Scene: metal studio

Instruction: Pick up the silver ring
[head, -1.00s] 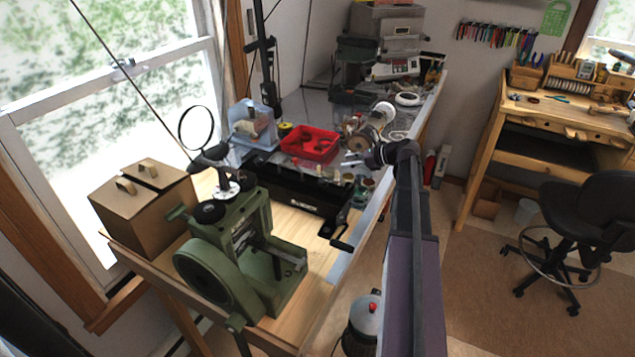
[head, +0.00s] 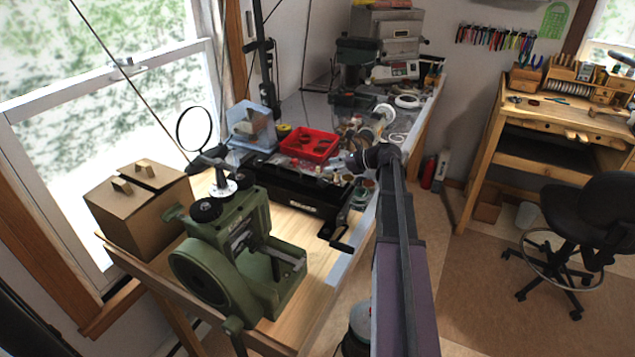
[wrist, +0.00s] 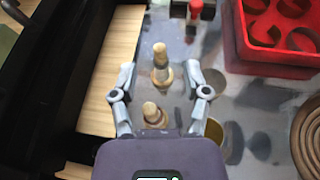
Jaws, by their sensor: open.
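In the wrist view, a wooden peg (wrist: 160,52) with a rounded top stands on the grey bench surface between my open fingers. A grey band (wrist: 161,76) shows around the peg below its top; it looks like the silver ring, but blur leaves this unsure. My gripper (wrist: 160,68) is open, with one finger left and one right of the peg, both apart from it. A second wooden peg (wrist: 153,114) stands nearer my palm. In the head view, my gripper (head: 352,162) is over the bench, small and partly hidden by my wrist; the ring cannot be made out there.
A red tray (wrist: 272,62) with round compartments lies right of the pegs. A brass-coloured cup (wrist: 232,138) and a coiled brown item (wrist: 310,135) lie at right. A long black tool (head: 295,190) borders the pegs on the left. A green rolling mill (head: 240,255) stands in front.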

